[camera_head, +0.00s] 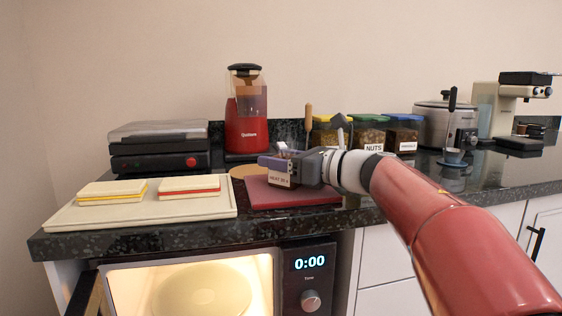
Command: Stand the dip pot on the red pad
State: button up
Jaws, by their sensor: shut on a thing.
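The red pad (315,191) lies on the dark counter near its front edge. My gripper (282,163) is over the pad, shut on a small pot with a white label that starts with "HEAT" (279,181), which I take to be the dip pot. The gripper's fingers hide much of the pot. Its lower part shows below the fingers, over the left part of the pad. I cannot tell whether its base touches the pad or hangs just above it.
A cream board (150,214) with two sandwiches lies left of the pad, a round tan mat (244,171) behind it. A press grill (157,146), red blender (246,125) and lidded jars (368,132) stand behind. An open, lit microwave (120,285) is below the counter.

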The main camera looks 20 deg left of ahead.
jog(key=o, duration=1.2)
jog(key=shift+r, duration=0.1)
jog(key=shift+d, duration=0.35)
jog(key=b+v, duration=0.1)
jog(key=v, duration=1)
jog(key=shift+s+d+b, duration=0.15)
jog(key=shift+b, duration=0.25)
